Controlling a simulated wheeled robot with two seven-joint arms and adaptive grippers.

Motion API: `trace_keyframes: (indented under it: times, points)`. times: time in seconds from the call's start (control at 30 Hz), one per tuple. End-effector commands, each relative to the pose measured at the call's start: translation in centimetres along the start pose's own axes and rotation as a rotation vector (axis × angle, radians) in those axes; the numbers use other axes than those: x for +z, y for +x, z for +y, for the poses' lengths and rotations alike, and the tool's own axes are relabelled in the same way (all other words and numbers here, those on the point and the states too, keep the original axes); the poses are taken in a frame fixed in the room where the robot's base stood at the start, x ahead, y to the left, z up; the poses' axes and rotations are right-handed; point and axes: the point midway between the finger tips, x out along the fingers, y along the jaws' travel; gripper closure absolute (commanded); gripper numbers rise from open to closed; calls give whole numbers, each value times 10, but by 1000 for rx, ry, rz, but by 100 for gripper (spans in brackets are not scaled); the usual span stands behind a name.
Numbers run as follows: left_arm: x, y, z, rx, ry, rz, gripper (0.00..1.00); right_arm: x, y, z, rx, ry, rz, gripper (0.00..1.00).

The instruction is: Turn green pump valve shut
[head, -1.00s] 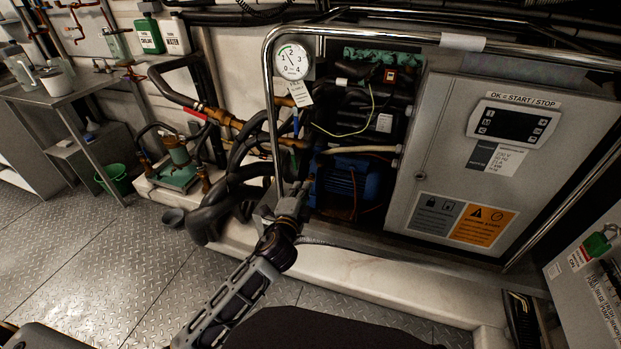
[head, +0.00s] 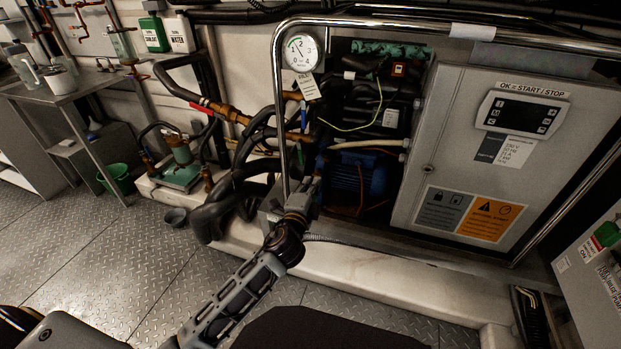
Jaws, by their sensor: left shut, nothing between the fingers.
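The pump bay sits inside the chiller frame, with a blue pump motor (head: 357,178) and several hoses. A blue lever (head: 304,120) hangs below the pressure gauge (head: 301,53). A small dark green part (head: 303,155) shows below that lever, by the upright rail; it may be the green valve handle, but it is too small to tell its angle. My left gripper (head: 309,188) is shut and empty at the front of the bay, left of the motor and below the green part. Whether it touches anything is unclear. My right gripper is not in view.
A chrome rail (head: 281,120) stands upright close to my left gripper. A grey control cabinet (head: 470,165) closes off the right side. Thick black hoses (head: 215,215) lie to the left.

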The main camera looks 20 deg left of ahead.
Motion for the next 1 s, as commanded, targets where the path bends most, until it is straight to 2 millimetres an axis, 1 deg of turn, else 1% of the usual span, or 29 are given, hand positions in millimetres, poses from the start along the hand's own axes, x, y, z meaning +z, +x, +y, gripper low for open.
trace_keyframes:
  times: [0.27, 0.57, 0.8, 1.0]
  points:
    - [0, 16, 0, 0, 0, 0, 100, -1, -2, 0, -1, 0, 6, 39]
    - [0, 39, 0, 0, -1, 0, 100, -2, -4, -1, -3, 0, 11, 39]
    - [0, 58, 1, 0, 0, 0, 100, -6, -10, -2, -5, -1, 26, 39]
    - [0, 73, 0, 0, -1, 0, 100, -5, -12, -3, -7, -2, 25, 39]
